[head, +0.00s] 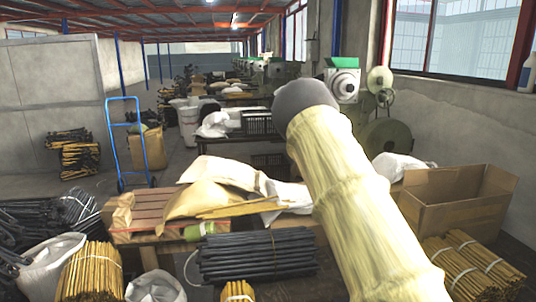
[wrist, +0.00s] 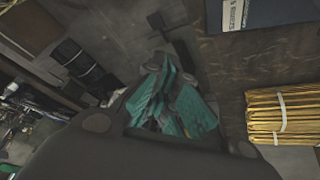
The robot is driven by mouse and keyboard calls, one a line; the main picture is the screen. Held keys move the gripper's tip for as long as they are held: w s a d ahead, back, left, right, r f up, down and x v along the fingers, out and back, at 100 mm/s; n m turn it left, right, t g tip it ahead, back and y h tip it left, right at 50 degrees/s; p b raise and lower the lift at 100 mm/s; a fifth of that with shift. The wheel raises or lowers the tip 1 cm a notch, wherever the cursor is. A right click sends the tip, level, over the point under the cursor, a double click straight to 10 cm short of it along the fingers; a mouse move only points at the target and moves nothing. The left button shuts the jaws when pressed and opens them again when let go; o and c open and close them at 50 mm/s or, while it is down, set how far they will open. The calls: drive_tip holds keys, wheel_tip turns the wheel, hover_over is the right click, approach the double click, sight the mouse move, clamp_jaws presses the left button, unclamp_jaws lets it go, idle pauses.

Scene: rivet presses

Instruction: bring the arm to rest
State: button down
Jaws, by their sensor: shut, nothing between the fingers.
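My arm (head: 365,210) shows in the head view as a thick, pale yellow, ringed link with a dark grey rounded end (head: 305,97). It reaches up from the lower right over the packing area. My gripper (wrist: 171,70) shows in the wrist view, with green and grey fingers beyond a dark wrist body. Its fingers are shut with nothing between them. The gripper is not visible in the head view.
A green machine (head: 388,140) stands behind. In the wrist view, banded yellow sticks (wrist: 283,117) lie right of the gripper.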

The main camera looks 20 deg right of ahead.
drive_tip(key=s+a+f+n+t+h+b, duration=0.1)
drive_tip(key=s+a+f+n, duration=0.2)
drive_tip(key=a+f+n, duration=0.6)
drive_tip(key=s+a+f+n+t+h+b, duration=0.1)
drive_tip(key=s+a+f+n+b, duration=0.1)
drive_tip(key=a+f+n, duration=0.75)
drive_tip(key=s+a+f+n+t+y, duration=0.1)
drive_tip(key=a+f+n, duration=0.2)
drive_tip(key=a, duration=0.3)
drive_tip(key=s+a+f+n+t+y+b, duration=0.1)
drive_tip(key=s+a+f+n, duration=0.1)
drive_tip(key=a, duration=0.5)
drive_tip(key=s+a+f+n+t+y, duration=0.1)
drive_tip(key=s+a+f+n, duration=0.1)
drive_tip(key=a+f+n, duration=0.3)
drive_tip(key=shift+s+a+y, duration=0.2)
drive_tip(key=shift+a+y, duration=0.2)
drive_tip(key=shift+a, duration=0.6)
drive_tip(key=shift+d+n, duration=0.1)
drive_tip(key=shift+n, duration=0.15)
